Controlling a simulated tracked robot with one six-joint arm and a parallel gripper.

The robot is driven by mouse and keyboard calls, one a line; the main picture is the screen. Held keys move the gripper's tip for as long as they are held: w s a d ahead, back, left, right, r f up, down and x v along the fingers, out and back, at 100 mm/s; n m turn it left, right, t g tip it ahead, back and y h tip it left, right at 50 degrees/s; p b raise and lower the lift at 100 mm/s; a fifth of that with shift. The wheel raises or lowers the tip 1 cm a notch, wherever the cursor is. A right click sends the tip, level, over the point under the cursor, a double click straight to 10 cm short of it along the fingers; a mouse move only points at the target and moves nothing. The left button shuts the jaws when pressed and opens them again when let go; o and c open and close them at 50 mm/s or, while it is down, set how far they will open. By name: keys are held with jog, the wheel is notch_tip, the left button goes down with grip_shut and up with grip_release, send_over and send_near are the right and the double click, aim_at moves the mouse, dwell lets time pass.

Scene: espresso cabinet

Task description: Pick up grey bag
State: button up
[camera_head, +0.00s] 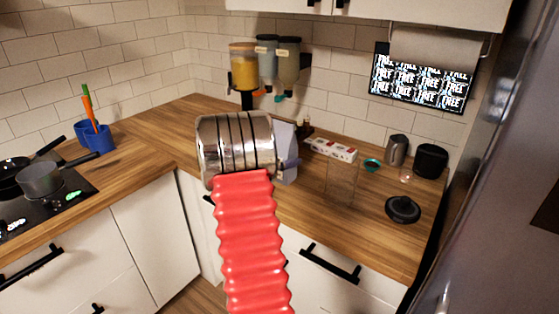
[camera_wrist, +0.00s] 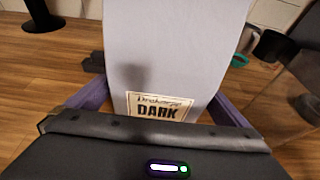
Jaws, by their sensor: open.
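The grey bag (camera_wrist: 180,45) stands upright on the wooden counter and fills the middle of the wrist view. Its cream label reads "DARK". In the head view the bag (camera_head: 284,135) is partly hidden behind my metal wrist and arm. My gripper (camera_wrist: 160,103) is open, with one purple finger on each side of the bag's lower part. I cannot tell whether the fingers touch it. In the head view a purple finger of my gripper (camera_head: 289,165) shows beside the bag.
A white and red box (camera_head: 331,149) lies right of the bag. A grey canister (camera_head: 396,150), a black container (camera_head: 431,161) and a black lidded object (camera_head: 403,209) stand further right. Wall dispensers (camera_head: 267,63) hang behind. A blue utensil holder (camera_head: 95,136) and the stove (camera_head: 45,198) are at left.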

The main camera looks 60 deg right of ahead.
aim_at(277, 131)
jog(key=shift+c, duration=0.3)
jog(key=c, duration=0.9)
jog(key=shift+r, duration=0.1)
notch_tip(277, 131, up, 10)
jog(key=shift+f, duration=0.1)
dwell(0.6)
